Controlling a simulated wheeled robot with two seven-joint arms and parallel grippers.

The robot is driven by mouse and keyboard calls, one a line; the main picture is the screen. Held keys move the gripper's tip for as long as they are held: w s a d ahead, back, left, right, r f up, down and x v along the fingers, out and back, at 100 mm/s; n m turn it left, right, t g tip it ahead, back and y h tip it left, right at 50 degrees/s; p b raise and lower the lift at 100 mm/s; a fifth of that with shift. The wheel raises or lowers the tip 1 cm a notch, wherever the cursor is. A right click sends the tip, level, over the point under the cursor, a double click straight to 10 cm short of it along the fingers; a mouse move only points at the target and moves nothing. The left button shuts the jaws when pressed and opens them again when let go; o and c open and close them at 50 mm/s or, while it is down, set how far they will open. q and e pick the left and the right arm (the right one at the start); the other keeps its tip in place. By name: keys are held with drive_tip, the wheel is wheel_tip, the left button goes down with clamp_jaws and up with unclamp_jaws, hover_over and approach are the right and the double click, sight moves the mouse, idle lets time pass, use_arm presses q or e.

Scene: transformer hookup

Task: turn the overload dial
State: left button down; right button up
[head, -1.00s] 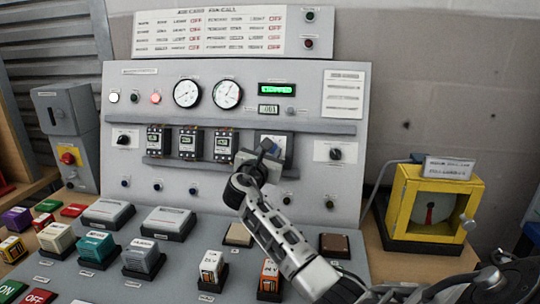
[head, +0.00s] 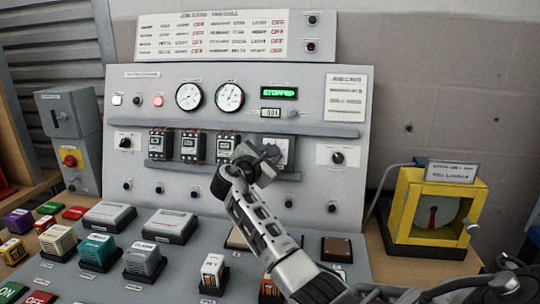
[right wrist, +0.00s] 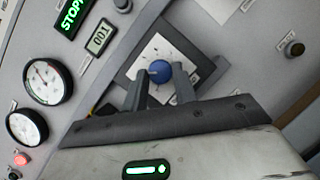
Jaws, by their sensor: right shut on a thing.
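The overload dial (right wrist: 159,72) is a blue round knob on a white square scale plate set in a dark frame, in the right wrist view. In the head view its pale plate (head: 286,150) shows at the right end of the row of black modules, and the knob is largely hidden behind my gripper. My right gripper (right wrist: 161,88) is shut on the knob, one finger on either side. It also shows in the head view (head: 271,153), pressed up to the panel. The scale marks are too small to read. My left gripper is not in view.
Two round gauges (head: 230,97), a green display reading STOPPED (head: 279,93) and a counter (head: 271,113) sit above the dial. Black modules (head: 191,146) stand close to its left. A selector knob (head: 338,157) is to the right. Labelled blocks (head: 145,259) fill the lower desk.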

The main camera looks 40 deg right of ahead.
drive_tip(key=shift+f, duration=0.1)
drive_tip(key=o, duration=1)
drive_tip(key=shift+c, duration=0.2)
drive_tip(key=shift+a, duration=0.1)
drive_tip(key=b+v, duration=0.1)
drive_tip(key=v, duration=1.4)
drive_tip(key=shift+a, duration=0.35)
drive_tip(key=shift+s, duration=0.1)
